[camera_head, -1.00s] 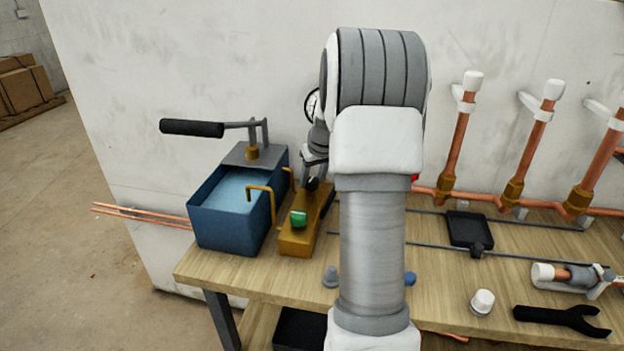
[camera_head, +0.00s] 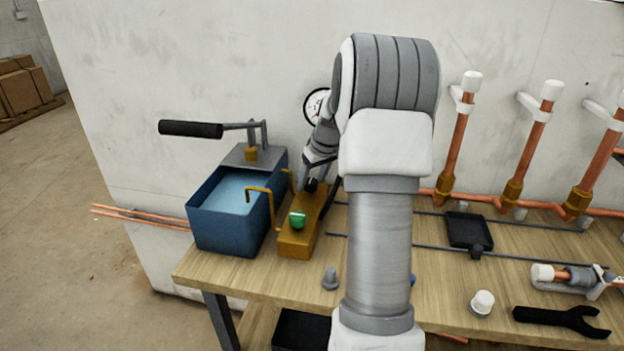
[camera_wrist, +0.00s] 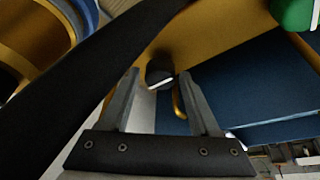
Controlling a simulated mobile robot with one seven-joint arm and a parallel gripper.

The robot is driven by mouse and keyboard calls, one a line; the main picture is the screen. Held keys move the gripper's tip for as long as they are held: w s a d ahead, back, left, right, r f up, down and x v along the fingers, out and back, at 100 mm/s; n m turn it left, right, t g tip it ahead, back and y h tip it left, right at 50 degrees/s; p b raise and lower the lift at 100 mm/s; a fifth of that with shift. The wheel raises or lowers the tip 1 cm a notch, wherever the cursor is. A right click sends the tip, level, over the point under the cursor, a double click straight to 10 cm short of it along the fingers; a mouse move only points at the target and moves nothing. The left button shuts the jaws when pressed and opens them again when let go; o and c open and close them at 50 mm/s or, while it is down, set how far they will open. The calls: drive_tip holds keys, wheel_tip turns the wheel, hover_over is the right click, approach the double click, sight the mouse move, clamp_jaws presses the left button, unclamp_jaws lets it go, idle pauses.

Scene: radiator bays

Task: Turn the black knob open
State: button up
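The black knob (camera_head: 310,185) sits on the far part of the brass block (camera_head: 295,243) on the bench. In the wrist view the black knob (camera_wrist: 159,72) has a white mark and shows between and just beyond my fingertips. My gripper (camera_wrist: 158,78) is open, with one finger on each side of the knob and gaps visible. I cannot tell how far the tips are from it in depth. In the head view my gripper (camera_head: 314,174) is small and partly hidden by my arm, above the knob.
A green knob (camera_head: 297,220) is on the near part of the block. A blue water tank (camera_head: 225,230) with a black pump handle (camera_head: 190,128) stands at left. A dark hose (camera_wrist: 75,85) crosses the wrist view. A gauge (camera_head: 316,104) is behind my arm.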

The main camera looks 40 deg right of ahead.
drive_tip(key=shift+o, duration=0.8)
drive_tip(key=p+v, duration=0.3)
drive_tip(key=v, duration=1.4)
drive_tip(key=shift+s+r, duration=0.15)
